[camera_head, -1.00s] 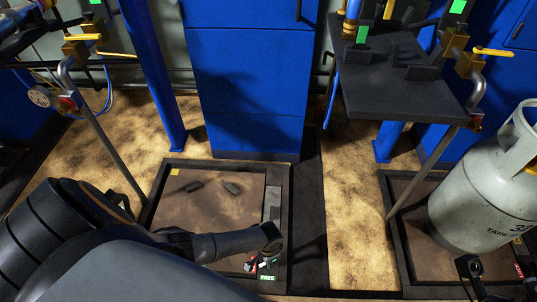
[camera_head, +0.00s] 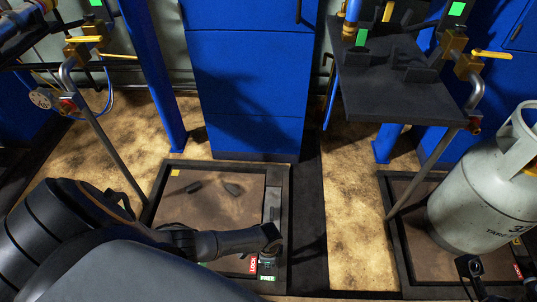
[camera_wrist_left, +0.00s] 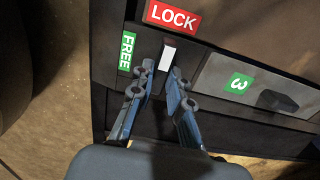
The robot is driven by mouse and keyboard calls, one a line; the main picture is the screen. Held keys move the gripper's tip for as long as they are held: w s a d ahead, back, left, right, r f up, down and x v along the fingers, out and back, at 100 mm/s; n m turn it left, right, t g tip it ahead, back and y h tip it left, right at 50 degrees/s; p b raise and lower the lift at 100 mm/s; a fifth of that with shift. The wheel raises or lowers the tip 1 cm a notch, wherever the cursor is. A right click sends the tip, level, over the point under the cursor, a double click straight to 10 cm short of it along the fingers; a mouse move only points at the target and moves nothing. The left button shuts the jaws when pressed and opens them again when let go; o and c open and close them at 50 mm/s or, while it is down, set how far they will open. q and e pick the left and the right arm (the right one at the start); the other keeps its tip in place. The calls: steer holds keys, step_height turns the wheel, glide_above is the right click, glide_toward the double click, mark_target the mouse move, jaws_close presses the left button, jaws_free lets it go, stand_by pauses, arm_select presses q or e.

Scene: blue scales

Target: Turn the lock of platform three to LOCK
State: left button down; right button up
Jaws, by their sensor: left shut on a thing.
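Platform three (camera_head: 286,225) is the dark-framed floor platform in the head view. In the left wrist view its green "3" label (camera_wrist_left: 238,83) sits on a grey plate. The red LOCK label (camera_wrist_left: 172,16) is at the top and the green FREE label (camera_wrist_left: 127,52) to the left. The lock's lever (camera_wrist_left: 167,55), with a white face, points up at the LOCK label. My left gripper (camera_wrist_left: 163,76) is shut on it, one finger on each side. In the head view my left gripper (camera_head: 267,254) hides most of the lever. A black part, seemingly my right gripper (camera_head: 469,268), shows at lower right.
A grey gas cylinder (camera_head: 470,205) stands on the right platform (camera_head: 403,250). A dark raised shelf (camera_head: 395,95) and blue posts stand behind. A slanted pipe (camera_head: 115,165) reaches down to the left corner of platform three.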

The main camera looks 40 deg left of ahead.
stand_by(0.3)
arm_select(q)
steer(key=c, duration=1.3)
jaws_free()
step_height(320, 180, up, 12)
steer(key=shift+f, duration=0.1)
